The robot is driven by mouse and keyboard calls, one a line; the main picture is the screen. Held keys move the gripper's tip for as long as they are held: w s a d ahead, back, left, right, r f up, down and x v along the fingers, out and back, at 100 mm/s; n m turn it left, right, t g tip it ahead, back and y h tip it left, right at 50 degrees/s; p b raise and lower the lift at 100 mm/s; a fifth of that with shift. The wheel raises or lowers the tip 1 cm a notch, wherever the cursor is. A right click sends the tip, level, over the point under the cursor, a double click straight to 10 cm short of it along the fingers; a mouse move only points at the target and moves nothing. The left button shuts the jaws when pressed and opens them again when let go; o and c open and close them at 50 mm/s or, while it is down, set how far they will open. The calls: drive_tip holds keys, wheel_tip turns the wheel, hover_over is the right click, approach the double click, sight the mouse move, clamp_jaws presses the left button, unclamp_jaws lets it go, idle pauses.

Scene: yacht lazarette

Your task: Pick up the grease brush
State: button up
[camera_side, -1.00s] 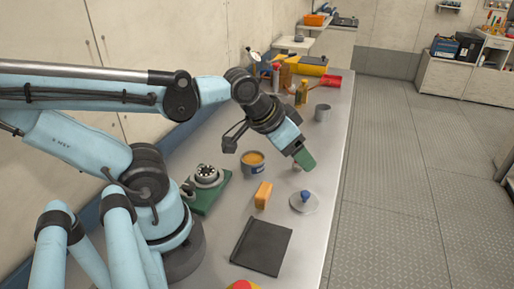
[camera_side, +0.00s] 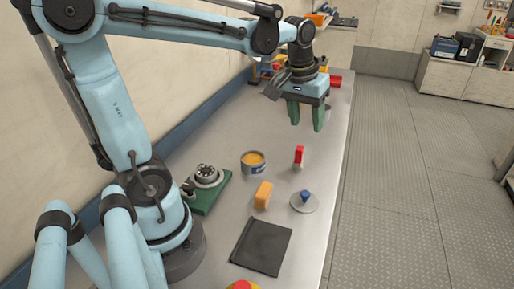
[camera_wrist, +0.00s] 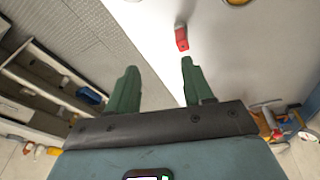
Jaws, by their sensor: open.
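A small red upright object (camera_side: 299,154) with a pale lower part stands on the metal bench; it looks like the grease brush, but I cannot make out bristles. In the wrist view the red object (camera_wrist: 182,38) shows at the top, beyond the fingertips and a little right of the gap's middle. My gripper (camera_side: 306,118) points down with its two green fingers apart and nothing between them. It is above the bench, on the far side of the red object and clear of it. The wrist view shows the open fingers (camera_wrist: 159,66) too.
A tin of orange grease (camera_side: 253,162) stands left of the red object. An orange block (camera_side: 263,195), a round lid with a blue knob (camera_side: 304,201), a black flat plate (camera_side: 261,246) and a green-based metal part (camera_side: 207,184) lie nearer. Several items crowd the far end.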

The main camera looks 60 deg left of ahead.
sight(300, 148)
drive_tip(key=w+a+f+n+g, duration=0.2)
drive_tip(key=w+a+n+g, duration=0.1)
drive_tip(key=w+a, duration=0.15)
drive_tip(key=f, duration=0.4)
drive_tip(key=s+f, duration=0.1)
drive_tip(key=f, duration=0.1)
drive_tip(key=shift+a, duration=0.25)
drive_tip(key=shift+s+f, duration=0.2)
drive_tip(key=shift+f, duration=1.15)
drive_tip(key=shift+s+f, duration=0.15)
drive_tip(key=shift+f, duration=1.15)
drive_tip(key=shift+c, duration=0.5)
clamp_jaws()
